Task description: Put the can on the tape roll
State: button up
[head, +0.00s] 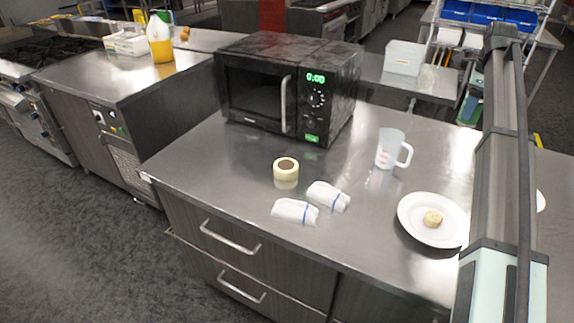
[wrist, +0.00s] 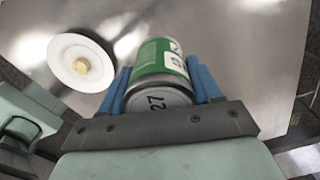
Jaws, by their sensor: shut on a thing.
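The tape roll (head: 286,169) is pale yellow with a dark centre and sits on the steel counter in front of the microwave, in the head view. The can (wrist: 160,72) is green and white with a grey end marked 27. It shows only in the wrist view, between the blue fingers of my gripper (wrist: 163,88), which is shut on it. The can appears to be held above the counter. In the head view my gripper and the can are out of sight; only part of my arm shows at the right.
A black microwave (head: 288,85) stands at the back of the counter. Two folded white cloths (head: 328,196) (head: 295,211) lie just in front of the tape roll. A clear measuring jug (head: 390,149) stands to the right. A white plate (head: 412,218) holds a small round food piece (head: 433,218).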

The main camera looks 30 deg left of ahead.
jog(key=s+a+n, duration=0.1)
jog(key=s+a, duration=0.3)
jog(key=a, duration=1.1)
jog(key=n, duration=0.3)
send_over(286, 165)
jog(key=shift+f, duration=7.65)
jog(key=shift+f, duration=0.15)
jog(key=o, duration=1.3)
